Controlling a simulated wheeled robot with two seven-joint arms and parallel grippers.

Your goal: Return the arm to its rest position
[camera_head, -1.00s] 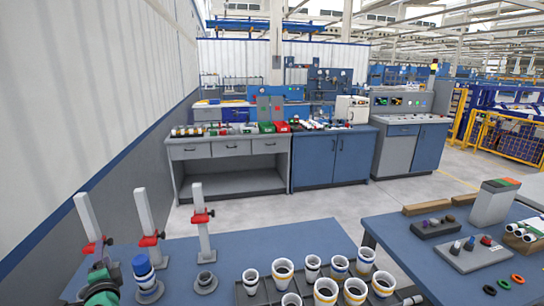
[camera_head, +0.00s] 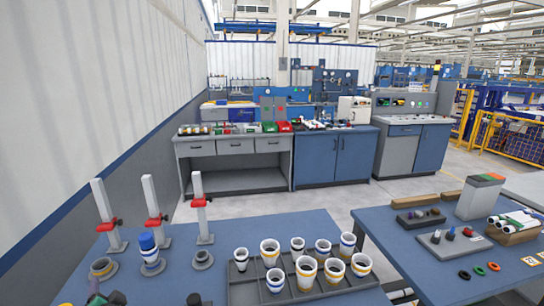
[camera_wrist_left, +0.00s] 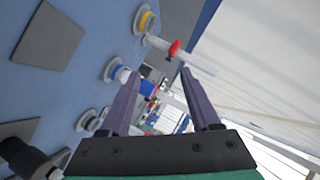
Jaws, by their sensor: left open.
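My left gripper (camera_wrist_left: 158,76) is open and empty, its two purple-grey fingers apart in the left wrist view. In the head view only small parts of it show at the bottom left edge. The left base (camera_head: 103,268) carries a yellow-banded ring, also seen in the wrist view (camera_wrist_left: 145,20). The middle base holds an upright pipe stack with a blue top piece (camera_head: 148,242). The right base (camera_head: 202,258) looks bare. The gripper is nearer the table's front edge than these bases and apart from them. My right gripper is not in view.
A dark tray (camera_head: 240,291) with several white cups banded yellow or blue stands right of the bases. Three posts with red clamps (camera_head: 155,221) rise behind the bases. A second blue table (camera_head: 395,245) stands right.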

